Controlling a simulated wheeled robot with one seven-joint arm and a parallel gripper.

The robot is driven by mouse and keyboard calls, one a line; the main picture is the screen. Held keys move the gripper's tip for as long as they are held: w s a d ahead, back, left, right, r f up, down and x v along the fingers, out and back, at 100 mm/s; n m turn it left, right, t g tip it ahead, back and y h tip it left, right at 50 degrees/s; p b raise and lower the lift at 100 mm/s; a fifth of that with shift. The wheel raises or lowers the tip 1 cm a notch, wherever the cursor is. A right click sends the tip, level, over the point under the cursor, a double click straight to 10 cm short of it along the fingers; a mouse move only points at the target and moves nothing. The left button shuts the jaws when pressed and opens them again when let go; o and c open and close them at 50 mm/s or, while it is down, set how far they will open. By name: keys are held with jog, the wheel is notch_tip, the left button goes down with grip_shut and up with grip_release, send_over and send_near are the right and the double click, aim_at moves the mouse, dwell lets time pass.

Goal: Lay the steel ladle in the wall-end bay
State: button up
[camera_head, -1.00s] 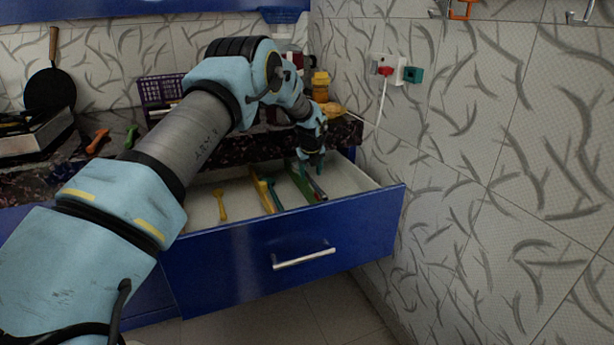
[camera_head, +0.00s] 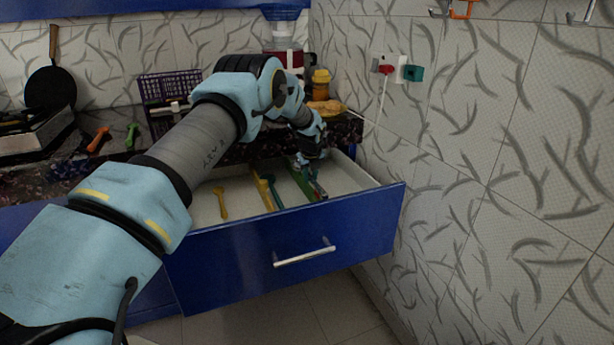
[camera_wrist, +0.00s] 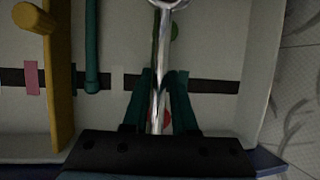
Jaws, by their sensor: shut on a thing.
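The steel ladle (camera_wrist: 159,80) is a shiny metal bar with a rounded part at the top edge of the wrist view; the rest is cut off. My gripper (camera_wrist: 160,90) is shut on its shaft, with a dark teal finger on each side. In the head view my gripper (camera_head: 313,163) is over the right part of the open blue drawer (camera_head: 225,255). The wall-end bay (camera_wrist: 220,50) is the pale, bare strip beside the drawer's right wall. The ladle shows right above a thin green divider, with green and red spots behind it. I cannot tell whether it touches the drawer.
A yellow divider (camera_wrist: 60,90) and a teal utensil (camera_wrist: 91,45) lie to the left in the wrist view. A yellow utensil (camera_head: 220,203) lies in the drawer's left part. The tiled wall (camera_head: 450,180) stands close to the drawer's right side.

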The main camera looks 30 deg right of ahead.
aim_at(310, 177)
grip_shut()
jog(key=shift+r, duration=0.15)
jog(key=shift+r, duration=0.25)
notch_tip(310, 177, up, 17)
jog(key=b, duration=0.2)
jog(key=shift+r, duration=0.15)
